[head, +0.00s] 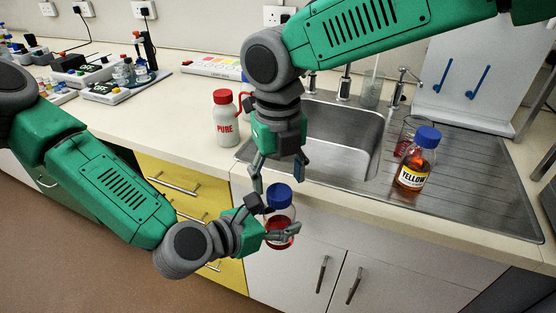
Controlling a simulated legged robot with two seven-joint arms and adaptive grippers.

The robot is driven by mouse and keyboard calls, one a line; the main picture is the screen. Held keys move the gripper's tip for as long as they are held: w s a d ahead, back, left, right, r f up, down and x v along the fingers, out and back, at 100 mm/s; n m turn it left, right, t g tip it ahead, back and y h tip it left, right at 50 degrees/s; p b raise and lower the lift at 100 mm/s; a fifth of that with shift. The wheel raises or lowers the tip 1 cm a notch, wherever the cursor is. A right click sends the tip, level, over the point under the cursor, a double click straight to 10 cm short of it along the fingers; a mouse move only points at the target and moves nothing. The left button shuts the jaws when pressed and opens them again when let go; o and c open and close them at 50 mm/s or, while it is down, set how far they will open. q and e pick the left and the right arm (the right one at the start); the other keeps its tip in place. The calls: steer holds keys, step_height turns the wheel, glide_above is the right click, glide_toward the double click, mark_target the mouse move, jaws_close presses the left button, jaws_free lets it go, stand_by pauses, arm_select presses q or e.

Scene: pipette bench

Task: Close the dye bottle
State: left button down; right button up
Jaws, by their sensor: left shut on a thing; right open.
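A dye bottle (280,222) with red liquid is held upright in front of the counter edge. A blue cap (279,195) sits on its top; I cannot tell whether it is screwed tight. My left gripper (272,219) is shut on the bottle's body, its fingers covering part of the glass. My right gripper (279,178) points down just above the cap, open, with its fingers apart. One finger is close to the left of the cap; I cannot tell if it touches. A second bottle (414,175), labelled YELLOW, stands on the drainboard with a blue cap on.
The sink (345,140) lies behind my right gripper, with taps at its back. A glass beaker (408,130) stands behind the yellow bottle. A white wash bottle (227,125) with a red cap stands left of the sink. Pipetting equipment (105,80) fills the far left counter.

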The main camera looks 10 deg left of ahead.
mark_target(278, 191)
steer(key=shift+f, duration=1.95)
steer(key=c, duration=1.2)
steer(key=m, duration=1.3)
steer(key=shift+s, duration=0.1)
steer(key=o, duration=1.3)
